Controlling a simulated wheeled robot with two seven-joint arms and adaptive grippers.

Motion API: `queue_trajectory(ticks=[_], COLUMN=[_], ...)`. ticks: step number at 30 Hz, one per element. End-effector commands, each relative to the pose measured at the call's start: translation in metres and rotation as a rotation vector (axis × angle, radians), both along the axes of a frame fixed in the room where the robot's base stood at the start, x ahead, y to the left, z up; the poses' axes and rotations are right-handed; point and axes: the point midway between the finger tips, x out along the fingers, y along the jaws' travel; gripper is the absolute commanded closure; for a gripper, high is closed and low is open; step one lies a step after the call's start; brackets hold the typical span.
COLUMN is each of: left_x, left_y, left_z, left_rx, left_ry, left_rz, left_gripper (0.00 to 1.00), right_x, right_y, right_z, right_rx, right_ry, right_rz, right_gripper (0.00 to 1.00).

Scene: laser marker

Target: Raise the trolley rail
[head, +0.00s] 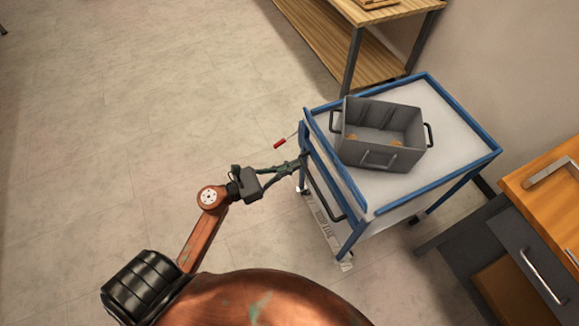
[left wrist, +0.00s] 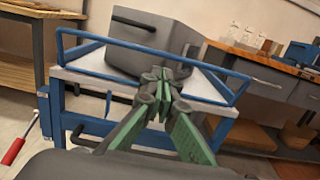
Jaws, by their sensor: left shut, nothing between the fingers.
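The trolley (head: 440,160) has a blue frame and a white top. Its blue rail (head: 335,160) runs along the side facing my left gripper. In the left wrist view the rail (left wrist: 100,39) stands above the edge of the top, its upper bar passing behind the fingertips. I cannot tell whether it is fully upright. My left gripper (head: 298,163) is shut and empty, at the rail side near the trolley's far-left corner. Its green-padded fingers (left wrist: 163,78) overlap the rail in the wrist view; contact is unclear. A red-handled lever (head: 279,144) sticks out from that corner. My right gripper is out of view.
A grey bin (head: 381,150) with black handles stands on the trolley top. A wooden shelf table (head: 330,45) is beyond the trolley. An orange-topped bench with drawers (head: 545,195) is at the right. The floor (head: 130,130) at the left is clear.

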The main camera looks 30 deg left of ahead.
Motion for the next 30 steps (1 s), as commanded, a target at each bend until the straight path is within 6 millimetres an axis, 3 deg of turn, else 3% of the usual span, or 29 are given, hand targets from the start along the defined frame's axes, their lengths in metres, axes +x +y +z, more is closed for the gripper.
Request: queue_trajectory(ticks=[6,15,30], left_x=[0.041,0.077,0.084], left_y=[-0.025,-0.048,-0.052], left_z=[0.004,0.005,0.006], left_rx=[-0.002,-0.002,-0.001], left_ry=[-0.002,0.001,0.002], left_rz=[-0.001,0.001,0.001], left_gripper=[1.0,1.0,1.0], right_x=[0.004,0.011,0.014], right_y=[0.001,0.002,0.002], right_z=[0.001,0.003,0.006], right_rx=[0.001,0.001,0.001], right_ry=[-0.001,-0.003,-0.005], right_rz=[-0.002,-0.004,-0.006], right_gripper=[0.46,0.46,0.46])
